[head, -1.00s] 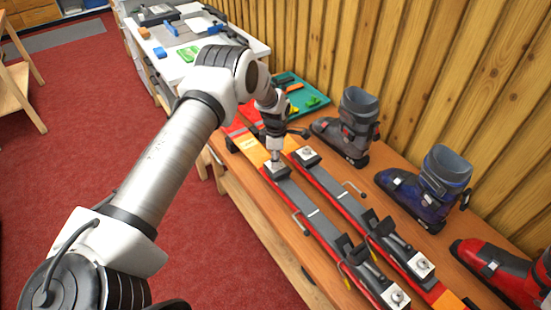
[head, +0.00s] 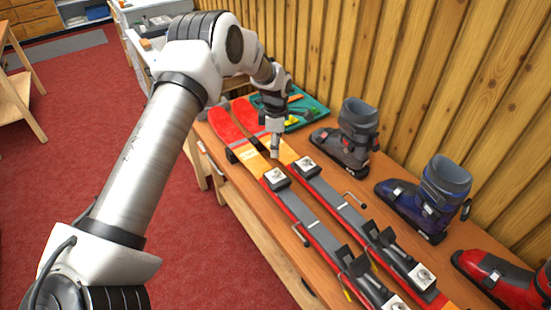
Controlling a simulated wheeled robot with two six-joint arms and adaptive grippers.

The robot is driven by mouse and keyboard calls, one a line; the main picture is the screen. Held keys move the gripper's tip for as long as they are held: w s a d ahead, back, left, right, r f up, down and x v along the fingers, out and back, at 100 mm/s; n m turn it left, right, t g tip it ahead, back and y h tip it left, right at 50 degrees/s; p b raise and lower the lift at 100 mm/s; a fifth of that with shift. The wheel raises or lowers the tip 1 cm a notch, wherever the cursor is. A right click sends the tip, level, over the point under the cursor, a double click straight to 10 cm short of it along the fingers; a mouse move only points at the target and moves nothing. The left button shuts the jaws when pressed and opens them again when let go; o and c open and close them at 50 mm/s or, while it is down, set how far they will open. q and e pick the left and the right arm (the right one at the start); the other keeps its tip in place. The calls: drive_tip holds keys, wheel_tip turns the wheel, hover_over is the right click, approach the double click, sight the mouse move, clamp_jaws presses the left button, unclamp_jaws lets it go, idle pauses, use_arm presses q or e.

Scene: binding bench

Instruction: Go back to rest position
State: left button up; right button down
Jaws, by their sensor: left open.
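My left arm comes in from the left, and its gripper (head: 274,148) hangs pointing down above the front part of the two skis, close to the red tips. The gripper is small in view and nothing shows between its fingers. The near ski (head: 248,156) and the far ski (head: 291,154) lie side by side on the wooden bench (head: 232,201). Each ski carries a silver toe plate and a dark binding further back. My right gripper is not in view.
A grey boot (head: 349,136), a blue boot (head: 431,196) and a red boot (head: 500,279) stand along the wooden wall. A green tray (head: 310,108) with small parts lies behind the gripper. A white table (head: 146,22) stands at the back.

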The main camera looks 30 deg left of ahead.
use_arm(q)
drive_tip(key=shift+r, duration=0.5)
